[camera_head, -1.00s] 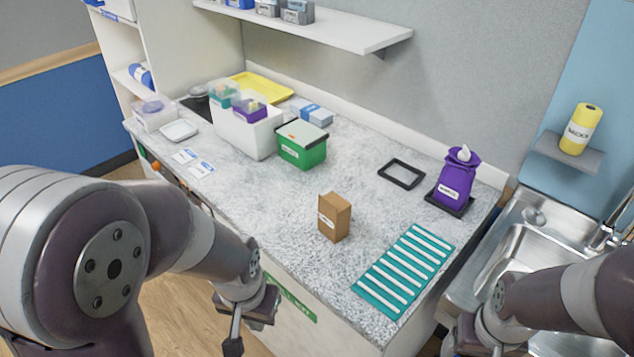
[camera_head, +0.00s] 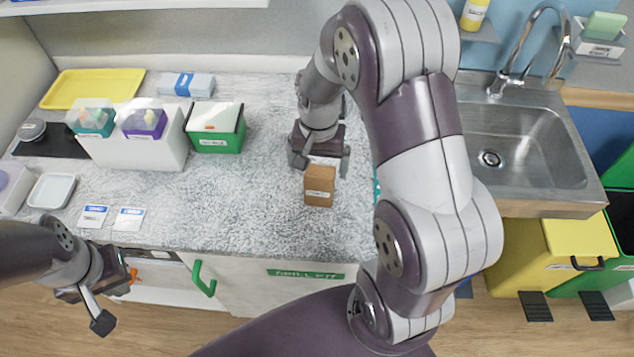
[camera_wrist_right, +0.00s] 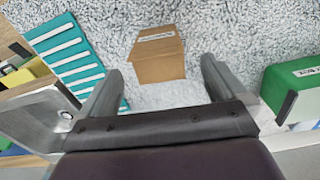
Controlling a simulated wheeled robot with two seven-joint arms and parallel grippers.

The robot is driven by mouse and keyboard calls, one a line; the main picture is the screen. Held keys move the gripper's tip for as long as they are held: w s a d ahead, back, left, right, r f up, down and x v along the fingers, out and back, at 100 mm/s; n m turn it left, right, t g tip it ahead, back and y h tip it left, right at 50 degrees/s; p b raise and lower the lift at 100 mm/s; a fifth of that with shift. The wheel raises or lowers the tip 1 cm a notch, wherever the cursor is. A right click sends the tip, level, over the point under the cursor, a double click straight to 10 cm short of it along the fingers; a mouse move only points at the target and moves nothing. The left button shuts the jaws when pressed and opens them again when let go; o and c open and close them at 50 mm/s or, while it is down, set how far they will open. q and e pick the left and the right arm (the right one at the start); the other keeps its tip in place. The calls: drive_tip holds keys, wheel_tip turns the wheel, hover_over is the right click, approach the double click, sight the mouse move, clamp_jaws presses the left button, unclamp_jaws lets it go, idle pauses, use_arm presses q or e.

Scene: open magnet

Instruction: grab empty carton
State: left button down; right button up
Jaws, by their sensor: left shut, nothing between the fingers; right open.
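A small brown carton (camera_head: 319,186) with a white label stands upright on the speckled counter (camera_head: 240,205). My right gripper (camera_head: 318,170) is just behind and above it in the head view, fingers pointing down. In the right wrist view the carton (camera_wrist_right: 157,55) sits ahead of and between the two open fingers (camera_wrist_right: 160,80), with nothing held; I cannot tell whether they touch it. My left gripper (camera_head: 104,300) is shut and empty, in front of the counter at the lower left.
A green box (camera_head: 216,128) and a white bin (camera_head: 135,150) stand left of the carton. A teal ribbed mat (camera_wrist_right: 72,55) lies beside it, mostly hidden by my right arm in the head view. A sink (camera_head: 520,145) is at the right.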

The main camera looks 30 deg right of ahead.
sight(320, 173)
wheel_tip(320, 173, down, 7)
drive_tip(key=shift+w+d+r+p, duration=0.1)
drive_tip(key=shift+d+r+p, duration=0.1)
drive_tip(key=shift+p, duration=0.45)
drive_tip(key=c, duration=1)
drive_tip(key=shift+c, duration=0.2)
drive_tip(key=shift+r, duration=0.15)
